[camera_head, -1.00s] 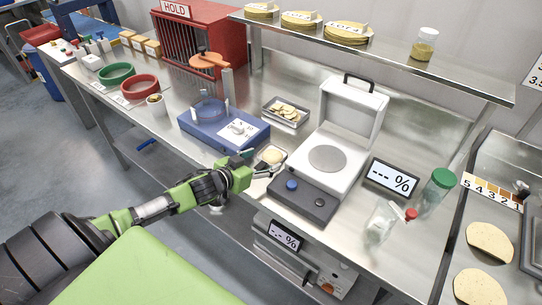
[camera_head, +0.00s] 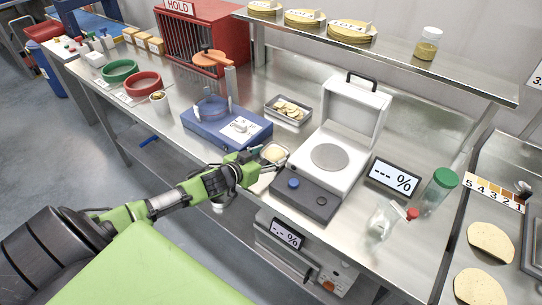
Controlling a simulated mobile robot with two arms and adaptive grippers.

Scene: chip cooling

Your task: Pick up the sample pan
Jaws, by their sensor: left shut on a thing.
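The sample pan (camera_head: 275,153) is a small shallow dish with pale beige contents, at the front edge of the steel bench, left of the moisture analyzer. My left gripper (camera_head: 264,168) reaches in from the left and is shut on the near side of the pan. The fingers hide part of the pan, and I cannot tell whether it is clear of the bench. The moisture analyzer (camera_head: 318,177) stands with its lid up and a bare round plate (camera_head: 330,157) showing. My right gripper is not in view.
A blue device (camera_head: 228,131) stands left of the pan, and a tray of chips (camera_head: 289,108) lies behind it. A shelf (camera_head: 390,55) runs above.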

